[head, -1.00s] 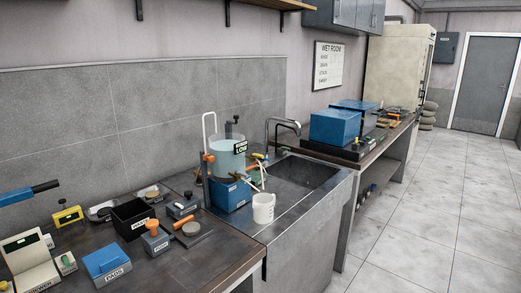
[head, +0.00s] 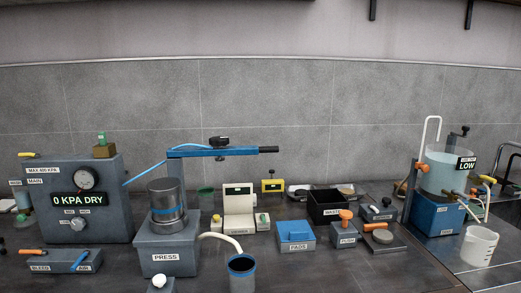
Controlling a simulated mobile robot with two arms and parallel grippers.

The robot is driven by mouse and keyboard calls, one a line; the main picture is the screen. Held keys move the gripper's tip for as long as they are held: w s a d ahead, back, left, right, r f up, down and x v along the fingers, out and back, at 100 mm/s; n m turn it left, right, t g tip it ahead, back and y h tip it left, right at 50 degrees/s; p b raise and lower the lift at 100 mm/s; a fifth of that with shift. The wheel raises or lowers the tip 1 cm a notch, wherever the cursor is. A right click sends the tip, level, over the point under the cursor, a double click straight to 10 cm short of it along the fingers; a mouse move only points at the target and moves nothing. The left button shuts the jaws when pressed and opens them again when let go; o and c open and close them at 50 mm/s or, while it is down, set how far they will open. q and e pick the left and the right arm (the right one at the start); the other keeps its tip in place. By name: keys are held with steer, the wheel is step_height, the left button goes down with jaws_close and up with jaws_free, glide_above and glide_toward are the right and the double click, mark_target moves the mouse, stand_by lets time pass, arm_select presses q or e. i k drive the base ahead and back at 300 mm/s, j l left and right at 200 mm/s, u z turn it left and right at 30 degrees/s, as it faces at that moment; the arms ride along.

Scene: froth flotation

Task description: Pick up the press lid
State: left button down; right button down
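The grey press (head: 168,253), labelled PRESS, stands left of centre on the dark bench. A metal cylinder (head: 166,198) with a blue band sits upright on it; I cannot see into its top. A blue bar (head: 190,153) with a black handle (head: 268,149) and a black knob (head: 218,141) extends above and behind the press. No part is labelled as the lid, so I cannot tell which is the press lid. Neither of my grippers is in view.
A gauge box (head: 88,208) reading 0 KPA DRY stands left of the press. A blue-rimmed cup (head: 242,273) is in front, by a pale spout. The PADS box (head: 295,236), black WASTE bin (head: 327,206) and flotation tank (head: 445,168) stand to the right. A white jug (head: 479,246) is farther right.

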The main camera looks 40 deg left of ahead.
mark_target(164, 187)
steer(key=u, duration=1.65)
